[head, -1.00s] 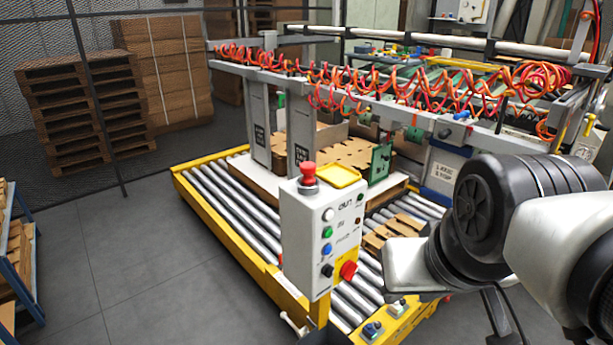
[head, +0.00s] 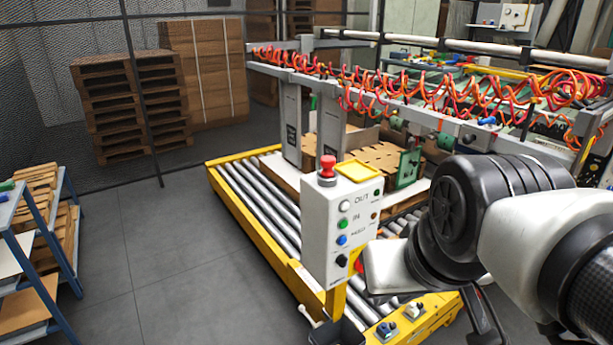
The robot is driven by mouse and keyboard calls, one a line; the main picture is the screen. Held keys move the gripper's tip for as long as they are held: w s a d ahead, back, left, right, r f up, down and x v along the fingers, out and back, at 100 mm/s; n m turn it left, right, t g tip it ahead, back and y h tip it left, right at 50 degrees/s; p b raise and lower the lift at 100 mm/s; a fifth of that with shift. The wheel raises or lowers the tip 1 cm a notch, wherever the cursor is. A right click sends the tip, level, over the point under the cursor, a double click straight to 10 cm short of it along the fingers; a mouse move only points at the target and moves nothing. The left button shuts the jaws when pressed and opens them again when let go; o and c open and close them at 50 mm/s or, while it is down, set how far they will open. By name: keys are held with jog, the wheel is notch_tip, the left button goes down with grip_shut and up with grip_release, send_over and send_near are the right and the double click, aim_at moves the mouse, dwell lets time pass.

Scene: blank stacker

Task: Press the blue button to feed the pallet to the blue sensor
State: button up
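The blue button (head: 341,240) is on the front of a light grey control box (head: 325,215) on a yellow post. A white button and a green button (head: 342,224) sit above it, and a black knob (head: 341,261) sits below it. A red mushroom button (head: 327,166) tops the box. My gripper's fingers cannot be made out. I cannot pick out the blue sensor.
A yellow conveyor frame (head: 262,258) runs around the rollers. Stacked pallets (head: 125,100) stand at the back left behind mesh. A blue-framed shelf (head: 40,230) stands at the left. Orange coiled hoses (head: 450,90) hang along the machine. The grey floor at left centre is clear.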

grip_shut()
dwell(1.5)
